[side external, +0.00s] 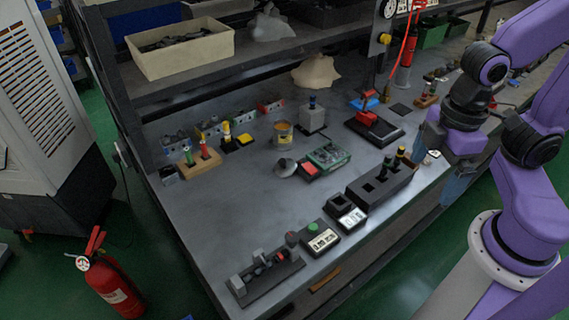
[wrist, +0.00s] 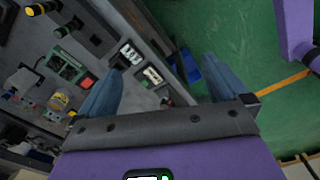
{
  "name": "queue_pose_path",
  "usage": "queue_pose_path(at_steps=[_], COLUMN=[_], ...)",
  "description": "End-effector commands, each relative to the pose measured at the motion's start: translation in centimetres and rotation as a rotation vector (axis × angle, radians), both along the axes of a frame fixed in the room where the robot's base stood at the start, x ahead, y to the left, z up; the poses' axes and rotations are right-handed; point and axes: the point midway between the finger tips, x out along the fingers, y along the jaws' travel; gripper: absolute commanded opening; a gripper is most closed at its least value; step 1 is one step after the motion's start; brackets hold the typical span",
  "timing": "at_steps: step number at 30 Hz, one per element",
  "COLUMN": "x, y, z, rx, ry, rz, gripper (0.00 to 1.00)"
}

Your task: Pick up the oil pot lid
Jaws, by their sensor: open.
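A yellow-orange pot (side external: 283,133) stands on the grey bench, left of centre in the side view. It also shows at the left of the wrist view (wrist: 57,102). A small grey, cone-like piece (side external: 285,168) lies on the bench just in front of the pot; it may be the oil pot lid, but I cannot tell for certain. My gripper (side external: 436,168) is high at the right side, well apart from both. In the wrist view my gripper (wrist: 163,66) has its two blue-grey fingers spread wide with nothing between them.
A green-and-grey block (side external: 327,157) sits right of the cone-like piece. A black block with holes and upright valves (side external: 380,185) stands nearer my gripper. Boxes with buttons and meters (side external: 318,238) line the front edge. A shelf with a cream bin (side external: 180,50) overhangs the back.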

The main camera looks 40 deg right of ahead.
Motion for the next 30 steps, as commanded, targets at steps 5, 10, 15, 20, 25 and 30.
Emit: queue_pose_path(at_steps=[5,10,15,20,25,30], x=[4.4,9.4,14.6,19.5,24.6,29.5], y=[2.5,4.8,6.5,7.4,7.8,7.3], z=[0.3,0.2,-0.2,-0.9,-2.0,-3.4], rx=[-0.004,-0.009,-0.015,-0.022,-0.03,-0.04], ry=[-0.007,-0.017,-0.027,-0.034,-0.041,-0.046], rz=[0.011,0.028,0.047,0.062,0.079,0.096], gripper=[1.0,1.0,1.0,1.0,1.0,1.0])
